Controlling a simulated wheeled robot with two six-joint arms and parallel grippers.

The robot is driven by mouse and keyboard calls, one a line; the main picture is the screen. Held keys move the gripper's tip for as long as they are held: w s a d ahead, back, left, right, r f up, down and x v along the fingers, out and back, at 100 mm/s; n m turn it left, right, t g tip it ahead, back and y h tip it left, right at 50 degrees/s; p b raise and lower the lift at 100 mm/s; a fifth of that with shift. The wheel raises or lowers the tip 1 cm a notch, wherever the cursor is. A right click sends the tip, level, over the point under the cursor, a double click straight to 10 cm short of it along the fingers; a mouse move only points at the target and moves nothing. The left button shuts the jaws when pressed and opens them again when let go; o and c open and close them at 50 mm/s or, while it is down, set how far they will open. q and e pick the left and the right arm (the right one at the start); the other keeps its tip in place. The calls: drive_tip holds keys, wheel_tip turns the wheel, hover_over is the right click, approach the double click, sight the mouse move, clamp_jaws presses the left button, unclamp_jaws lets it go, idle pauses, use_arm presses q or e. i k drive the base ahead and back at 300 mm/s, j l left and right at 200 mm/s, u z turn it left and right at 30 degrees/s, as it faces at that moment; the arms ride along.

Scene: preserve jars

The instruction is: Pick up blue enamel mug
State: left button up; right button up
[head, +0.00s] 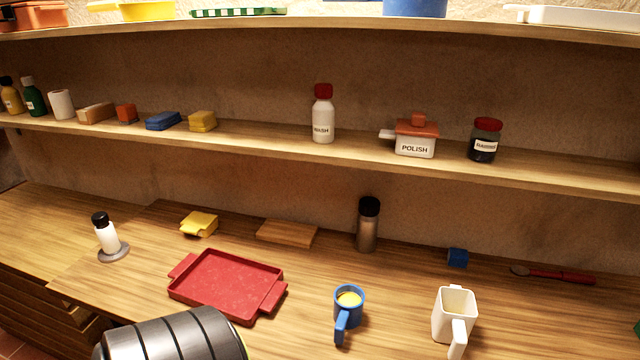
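The blue enamel mug (355,317) stands upright on the wooden worktop in the lower middle of the head view. Its handle points toward me and slightly left, and something yellowish shows inside it. Neither of my grippers is in view. A dark ridged cylinder with a thin yellow edge, probably part of my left arm, comes in at the bottom left, apart from the mug.
A red tray (222,284) lies left of the mug, and a white square jug (452,320) stands right of it. A dark-capped flask (368,230), wooden board (286,233) and small blue item (457,257) are behind. Shelves with jars run above. Worktop around the mug is clear.

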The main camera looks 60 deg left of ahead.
sight(349, 298)
drive_tip(key=u, duration=1.5)
